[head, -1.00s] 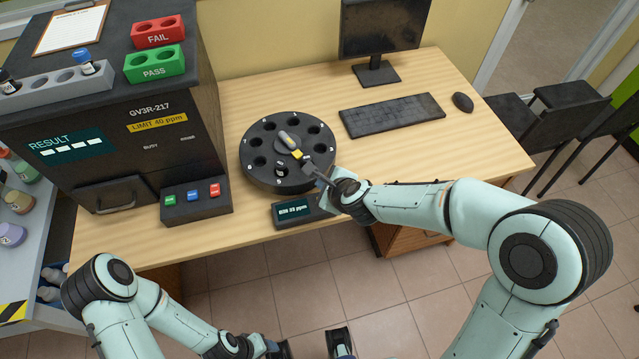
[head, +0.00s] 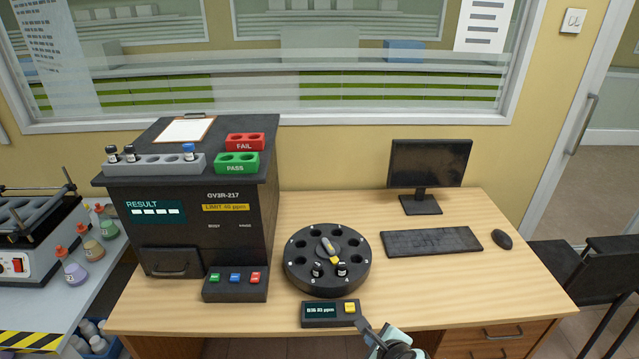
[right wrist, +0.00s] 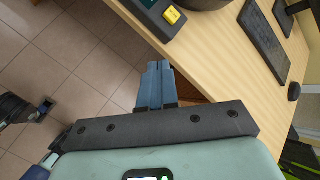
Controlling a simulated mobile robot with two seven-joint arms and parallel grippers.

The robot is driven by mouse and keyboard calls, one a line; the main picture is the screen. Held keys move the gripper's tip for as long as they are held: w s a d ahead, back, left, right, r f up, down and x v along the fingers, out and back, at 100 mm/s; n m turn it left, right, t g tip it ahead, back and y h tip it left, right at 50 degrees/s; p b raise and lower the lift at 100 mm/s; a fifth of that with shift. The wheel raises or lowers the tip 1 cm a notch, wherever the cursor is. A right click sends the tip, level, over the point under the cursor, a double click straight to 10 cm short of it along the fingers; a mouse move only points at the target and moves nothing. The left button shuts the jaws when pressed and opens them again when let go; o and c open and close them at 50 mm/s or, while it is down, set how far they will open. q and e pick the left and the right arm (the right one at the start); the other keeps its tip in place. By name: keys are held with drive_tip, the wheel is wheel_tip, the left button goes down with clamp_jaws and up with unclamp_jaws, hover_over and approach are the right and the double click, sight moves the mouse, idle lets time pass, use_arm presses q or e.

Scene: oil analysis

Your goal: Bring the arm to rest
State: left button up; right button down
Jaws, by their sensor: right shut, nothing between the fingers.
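My right gripper (head: 366,328) is at the bottom of the head view, just off the desk's front edge and in front of the small ppm display box (head: 330,314). In the right wrist view its blue fingers (right wrist: 158,72) are together with nothing between them. They are over the floor beside the desk edge. My left arm is out of the head view.
The analyser (head: 150,222) stands left, with a vial rack (head: 160,166), red FAIL block (head: 245,141) and green PASS block (head: 237,162) on top. Keyboard (head: 431,241), monitor (head: 429,164) and mouse (head: 502,239) are right.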

drive_tip(key=s+d+f+n+g+p, duration=0.1)
drive_tip(key=s+d+f+n+g, duration=0.15)
drive_tip(key=s+f+n, duration=0.55)
drive_tip(key=s+d+f+n+g+p, duration=0.1)
drive_tip(key=s+f+n+g+p, duration=0.2)
drive_tip(key=f, duration=0.9)
use_arm(q)
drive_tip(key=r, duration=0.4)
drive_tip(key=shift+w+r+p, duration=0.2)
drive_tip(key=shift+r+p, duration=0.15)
drive_tip(key=shift+p, duration=0.05)
use_arm(e)
drive_tip(key=s+a+f+n+g, duration=0.1)
drive_tip(key=s+f+n+g, duration=0.1)
drive_tip(key=s, duration=0.7)
drive_tip(key=s+a+f+n+g+y, duration=0.1)
drive_tip(key=s+a+f+n+g, duration=0.1)
drive_tip(key=s+f+n, duration=0.3)
drive_tip(key=s+n, duration=0.2)
drive_tip(key=s, duration=0.2)
drive_tip(key=shift+s+f, duration=0.15)
drive_tip(key=shift+s, duration=0.2)
drive_tip(key=shift+g, duration=0.25)
